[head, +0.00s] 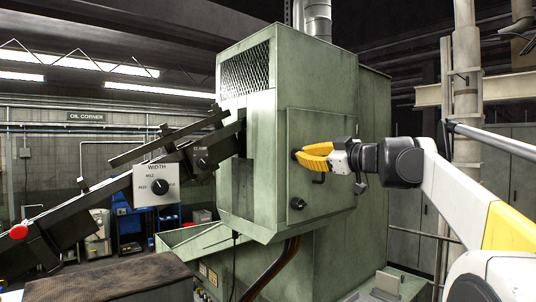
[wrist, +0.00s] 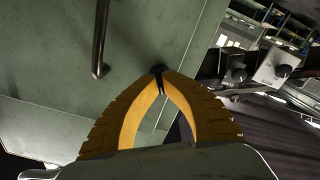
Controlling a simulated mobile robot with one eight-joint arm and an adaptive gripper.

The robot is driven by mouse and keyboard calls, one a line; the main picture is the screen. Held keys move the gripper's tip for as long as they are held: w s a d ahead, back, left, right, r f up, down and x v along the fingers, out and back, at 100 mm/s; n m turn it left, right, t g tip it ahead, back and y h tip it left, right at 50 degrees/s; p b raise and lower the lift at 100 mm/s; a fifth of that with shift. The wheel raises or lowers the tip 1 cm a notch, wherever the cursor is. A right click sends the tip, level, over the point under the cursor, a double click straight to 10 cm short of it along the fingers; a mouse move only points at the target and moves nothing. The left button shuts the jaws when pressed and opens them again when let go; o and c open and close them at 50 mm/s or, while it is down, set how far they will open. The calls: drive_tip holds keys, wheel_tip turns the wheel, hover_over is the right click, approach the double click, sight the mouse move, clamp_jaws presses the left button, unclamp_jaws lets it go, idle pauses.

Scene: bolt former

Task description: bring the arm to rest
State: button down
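My gripper (head: 318,157) has yellow fingers and is in front of the door of the green machine (head: 318,118). In the wrist view my gripper (wrist: 161,78) has its two fingertips drawn together, with a bowed gap between the fingers lower down. A small dark round part (wrist: 158,69) on the green panel shows right at the tips. I cannot tell whether the tips touch it. No object shows between the fingers. My white and yellow arm (head: 470,200) reaches in from the right.
A door handle (wrist: 100,40) stands out from the panel, and a dark knob (head: 297,203) sits lower on the door. A sloped feeder with a WIDTH dial box (head: 157,185) is at left. A grey pipe (head: 466,100) stands behind my arm.

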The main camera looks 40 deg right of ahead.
drive_tip(key=n, duration=0.5)
drive_tip(key=shift+p, duration=0.3)
drive_tip(key=c, duration=0.9)
unclamp_jaws()
drive_tip(key=shift+w, duration=0.1)
drive_tip(key=shift+o, duration=0.2)
drive_tip(key=shift+w, duration=0.15)
drive_tip(key=s, duration=0.8)
drive_tip(key=shift+d, duration=0.3)
drive_tip(key=shift+s, duration=0.15)
